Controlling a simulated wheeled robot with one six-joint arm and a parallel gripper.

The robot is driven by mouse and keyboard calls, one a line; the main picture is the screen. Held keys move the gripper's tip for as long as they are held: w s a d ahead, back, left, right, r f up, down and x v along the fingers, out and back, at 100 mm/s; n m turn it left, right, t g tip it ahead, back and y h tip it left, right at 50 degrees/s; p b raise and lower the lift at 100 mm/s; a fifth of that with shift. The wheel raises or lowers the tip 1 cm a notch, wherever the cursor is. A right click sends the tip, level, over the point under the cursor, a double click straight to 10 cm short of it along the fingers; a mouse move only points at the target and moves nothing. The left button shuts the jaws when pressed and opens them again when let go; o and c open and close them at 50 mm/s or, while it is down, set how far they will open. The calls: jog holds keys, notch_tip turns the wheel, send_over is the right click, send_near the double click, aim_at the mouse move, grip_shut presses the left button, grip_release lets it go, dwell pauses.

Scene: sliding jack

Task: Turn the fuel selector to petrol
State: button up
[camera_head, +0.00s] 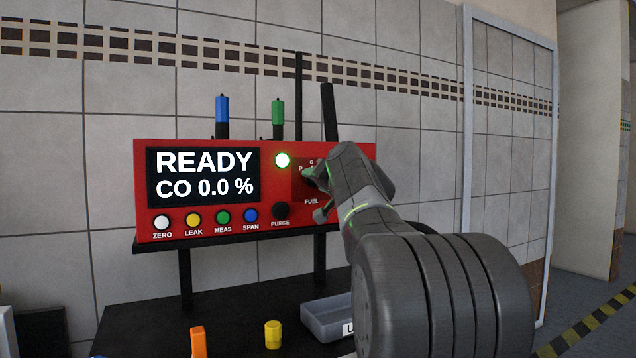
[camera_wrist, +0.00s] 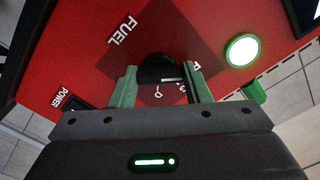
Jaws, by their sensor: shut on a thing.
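The fuel selector is a dark round knob (camera_wrist: 156,66) on the red panel, on a darker red square beside the FUEL label (camera_wrist: 122,30). My gripper (camera_wrist: 160,74) has its two green fingers on either side of the knob and is shut on it. A short white mark shows near the knob's lower right edge, but I cannot tell which letter it points to. Small white letters around the knob are partly hidden by the fingers. In the head view my gripper (camera_head: 318,190) is at the panel's right part and hides the knob.
The red analyser (camera_head: 215,224) has a screen (camera_head: 204,176) reading READY and CO 0.0 %, several coloured buttons and a lit lamp (camera_head: 282,160). Blue (camera_head: 222,110) and green (camera_head: 278,112) cylinders stand above it. Below are a grey tray (camera_head: 322,320) and a yellow piece (camera_head: 273,335).

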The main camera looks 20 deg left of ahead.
jog(key=o, duration=1)
jog(key=v, duration=1.3)
jog(key=shift+s+d, duration=0.25)
jog(key=shift+d, duration=0.05)
jog(key=x, duration=1.3)
jog(key=shift+w+a, duration=0.25)
jog(key=shift+a, duration=0.05)
